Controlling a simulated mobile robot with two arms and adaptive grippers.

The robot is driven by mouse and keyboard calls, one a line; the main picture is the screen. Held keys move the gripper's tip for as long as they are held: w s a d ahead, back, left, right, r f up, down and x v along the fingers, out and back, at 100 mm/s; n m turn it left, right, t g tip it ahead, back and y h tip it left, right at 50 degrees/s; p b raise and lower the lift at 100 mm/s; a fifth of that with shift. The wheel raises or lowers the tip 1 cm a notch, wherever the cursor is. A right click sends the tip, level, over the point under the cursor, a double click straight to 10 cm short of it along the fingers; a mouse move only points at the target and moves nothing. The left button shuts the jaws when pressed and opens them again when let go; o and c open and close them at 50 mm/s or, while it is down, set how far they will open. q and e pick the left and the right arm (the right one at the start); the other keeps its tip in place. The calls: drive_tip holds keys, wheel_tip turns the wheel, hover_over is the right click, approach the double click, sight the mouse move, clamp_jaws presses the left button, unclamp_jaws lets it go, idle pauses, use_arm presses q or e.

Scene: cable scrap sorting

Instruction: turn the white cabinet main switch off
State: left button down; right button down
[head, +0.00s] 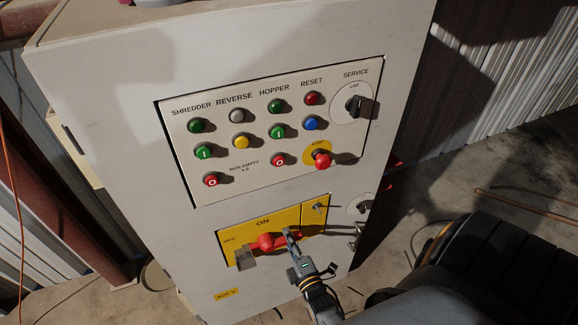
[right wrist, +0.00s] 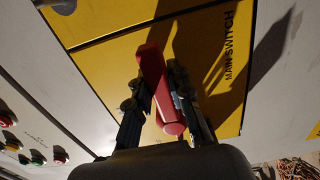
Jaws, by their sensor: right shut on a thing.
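The white cabinet (head: 130,110) stands in front of me with a yellow main switch plate (head: 232,228) low on its front. The plate has ON printed above the switch and OFF at its left. The red switch handle (head: 266,242) lies roughly crosswise on the plate in the head view. My right gripper (head: 291,238) is at the handle's right part. In the right wrist view the red handle (right wrist: 153,75) sits between the two fingers of my right gripper (right wrist: 160,85), which is shut on it. The fingers hide part of the handle. My left gripper is out of view.
Above the switch is a control panel (head: 230,165) with several coloured buttons, a red stop knob (head: 322,159) on yellow and a service key switch (head: 354,105). A grey metal piece (head: 246,259) is at the plate's lower left. Black tyre-like objects (head: 510,250) lie at right.

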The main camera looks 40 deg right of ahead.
drive_tip(key=c, duration=1.2)
unclamp_jaws()
drive_tip(key=v, duration=0.7)
drive_tip(key=shift+s, duration=0.3)
drive_tip(key=shift+a, duration=0.15)
